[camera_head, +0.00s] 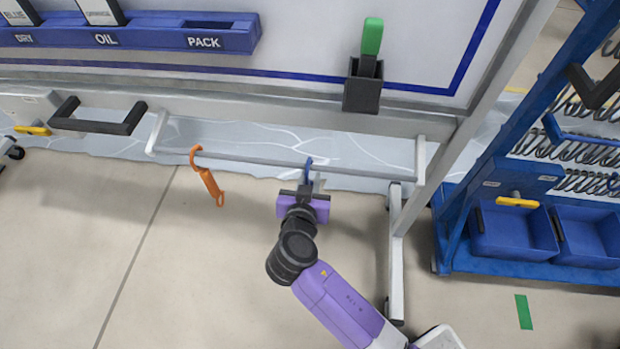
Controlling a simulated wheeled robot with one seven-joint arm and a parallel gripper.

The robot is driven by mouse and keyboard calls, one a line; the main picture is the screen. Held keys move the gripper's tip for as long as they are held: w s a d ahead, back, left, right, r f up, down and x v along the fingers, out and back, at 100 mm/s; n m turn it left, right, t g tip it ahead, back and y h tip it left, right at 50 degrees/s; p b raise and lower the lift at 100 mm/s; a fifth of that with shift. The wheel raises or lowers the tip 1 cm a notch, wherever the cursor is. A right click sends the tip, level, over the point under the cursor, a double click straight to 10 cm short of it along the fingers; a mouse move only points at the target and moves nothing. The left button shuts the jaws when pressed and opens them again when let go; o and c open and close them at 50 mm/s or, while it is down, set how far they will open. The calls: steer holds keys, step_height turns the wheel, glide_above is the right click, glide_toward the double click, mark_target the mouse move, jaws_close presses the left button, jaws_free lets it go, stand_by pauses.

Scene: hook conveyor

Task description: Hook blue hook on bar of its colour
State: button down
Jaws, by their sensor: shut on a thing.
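The blue hook (308,165) is in my gripper (305,186), with its curved top showing at the grey horizontal bar (255,158). I cannot tell whether its curve is over the bar or only in front of it. My gripper is shut on the hook's lower part, just below the bar and right of its middle, and hides the rest of the hook. An orange hook (208,183) hangs from the same bar further left, tilted, with its lower end free.
A blue rack with bins (515,235) is at the right. A dark holder (362,93) with a green-handled tool is on the panel above the bar. A black handle (97,127) juts out at left. The floor below is clear.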

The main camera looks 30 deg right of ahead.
stand_by(0.3)
steer(key=r+p, duration=0.1)
steer(key=p, duration=0.4)
steer(key=shift+s+a+r+p, duration=0.1)
steer(key=shift+s+r+p, duration=0.05)
steer(key=shift+r+p, duration=0.25)
steer(key=shift+s+a+r+p, duration=0.15)
steer(key=shift+r+p, duration=0.85)
steer(key=shift+p, duration=0.1)
steer(key=shift+s+a, duration=0.1)
steer(key=shift+s, duration=0.05)
steer(key=s+a, duration=0.8)
steer(key=s, duration=0.3)
stand_by(0.4)
